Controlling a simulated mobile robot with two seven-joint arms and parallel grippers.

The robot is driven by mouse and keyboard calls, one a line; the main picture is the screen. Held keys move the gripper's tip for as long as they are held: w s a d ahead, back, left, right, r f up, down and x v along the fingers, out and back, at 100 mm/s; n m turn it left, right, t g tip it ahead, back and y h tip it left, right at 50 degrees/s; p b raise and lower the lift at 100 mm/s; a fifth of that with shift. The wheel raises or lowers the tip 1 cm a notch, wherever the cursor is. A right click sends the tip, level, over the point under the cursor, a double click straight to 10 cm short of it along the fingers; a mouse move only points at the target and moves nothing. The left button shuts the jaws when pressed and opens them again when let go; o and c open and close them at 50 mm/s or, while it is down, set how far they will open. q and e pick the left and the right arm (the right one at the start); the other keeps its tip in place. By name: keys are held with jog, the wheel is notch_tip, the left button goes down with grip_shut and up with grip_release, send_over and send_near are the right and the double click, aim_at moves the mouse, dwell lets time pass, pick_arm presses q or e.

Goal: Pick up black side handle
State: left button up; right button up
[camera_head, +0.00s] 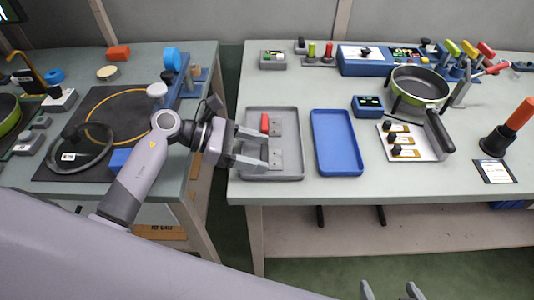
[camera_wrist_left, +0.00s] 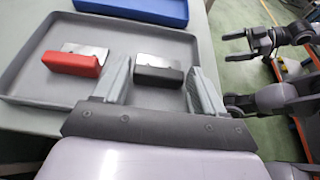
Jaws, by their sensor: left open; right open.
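The black side handle (camera_wrist_left: 158,77) lies in the grey tray with its metal plate, seen in the left wrist view. My left gripper (camera_head: 264,149) reaches over the grey tray in the head view. Its open fingers stand on either side of the black handle in the left wrist view, with gaps and nothing held. In the head view the gripper partly hides the handle. A red side handle (camera_wrist_left: 72,63) lies beside it; it also shows in the head view (camera_head: 264,123). My right gripper (camera_head: 390,291) is open and empty at the bottom of the head view.
The grey tray (camera_head: 290,175) has a raised rim. An empty blue tray (camera_head: 337,143) stands right of it. A pan (camera_head: 420,84) rests on a stand at the back right. A plate with knobs (camera_head: 410,153) lies below the pan. A gap separates the two tables.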

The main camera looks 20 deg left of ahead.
pick_arm(q)
jog(key=shift+w+d+f, duration=0.15)
jog(key=shift+d+f, duration=0.1)
jog(key=shift+d, duration=0.35)
jog(key=c, duration=0.7)
jog(key=shift+r, duration=0.1)
